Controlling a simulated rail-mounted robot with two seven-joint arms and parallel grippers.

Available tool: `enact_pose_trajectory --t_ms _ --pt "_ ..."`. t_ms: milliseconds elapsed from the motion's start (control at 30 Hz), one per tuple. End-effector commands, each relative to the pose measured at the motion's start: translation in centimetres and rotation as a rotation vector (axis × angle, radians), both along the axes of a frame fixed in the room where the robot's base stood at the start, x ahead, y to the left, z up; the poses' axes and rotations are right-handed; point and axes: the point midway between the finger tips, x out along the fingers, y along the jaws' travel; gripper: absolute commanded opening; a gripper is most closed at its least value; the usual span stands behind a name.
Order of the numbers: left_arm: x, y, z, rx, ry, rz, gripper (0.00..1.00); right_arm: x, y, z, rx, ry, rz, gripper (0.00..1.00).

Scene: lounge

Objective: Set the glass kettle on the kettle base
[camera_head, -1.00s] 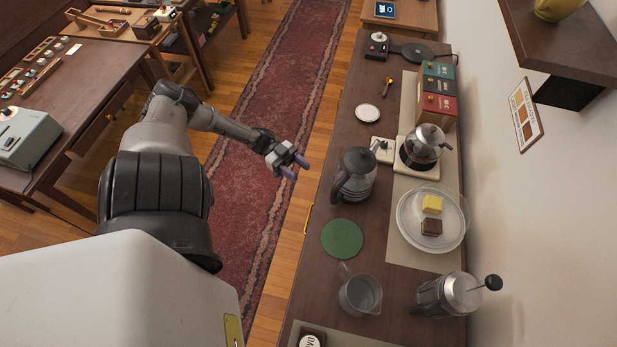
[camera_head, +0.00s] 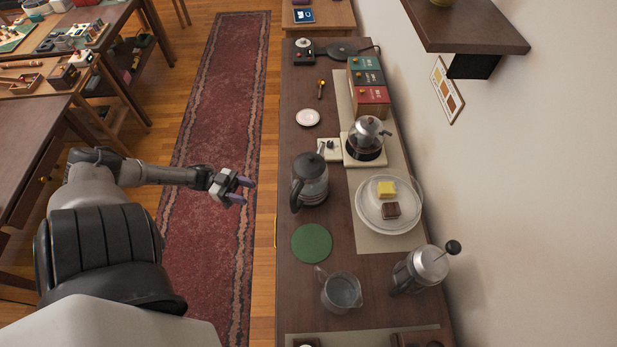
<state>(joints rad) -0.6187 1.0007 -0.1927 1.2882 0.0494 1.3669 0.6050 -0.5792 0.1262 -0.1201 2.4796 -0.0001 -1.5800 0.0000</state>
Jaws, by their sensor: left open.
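The glass kettle (camera_head: 314,187), with a dark lid and a black handle, stands upright on the dark wooden counter. A flat, round dark disc (camera_head: 342,50) with a cord lies at the counter's far end and looks like the kettle base; nothing stands on it. My left gripper (camera_head: 244,190) is open and empty. It shows over the rug, left of the counter and apart from the kettle, its fingers pointing right. My right gripper is not in view.
A metal-lidded glass pot (camera_head: 367,136) stands on a pale hot plate behind the kettle. Tea boxes (camera_head: 369,97), a white saucer (camera_head: 308,117), a green mat (camera_head: 312,243), a cake plate (camera_head: 407,221), a glass jug (camera_head: 341,292) and a French press (camera_head: 421,268) share the counter.

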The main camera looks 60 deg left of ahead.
Motion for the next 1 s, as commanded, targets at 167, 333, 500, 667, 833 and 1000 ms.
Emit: enact_pose_trajectory --t_ms 167,333,500,667,833,1000 --pt "1.0 -1.7 4.8 0.060 -0.194 0.017 0.51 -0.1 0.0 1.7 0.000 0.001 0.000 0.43" --pt "2.1 -2.0 7.5 0.274 -0.223 -0.067 0.51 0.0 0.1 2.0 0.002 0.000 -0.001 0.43" --pt "3.2 -1.5 7.4 0.454 -0.060 -0.142 0.51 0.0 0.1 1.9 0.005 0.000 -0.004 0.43" --pt "3.1 -1.3 5.4 0.478 0.153 -0.140 0.51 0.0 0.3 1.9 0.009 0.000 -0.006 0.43" --pt "3.3 -1.3 5.2 0.415 0.251 -0.111 0.51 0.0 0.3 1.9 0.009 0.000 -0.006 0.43" --pt "4.3 -2.8 4.5 0.396 0.271 -0.108 0.51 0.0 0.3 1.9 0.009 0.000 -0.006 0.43"
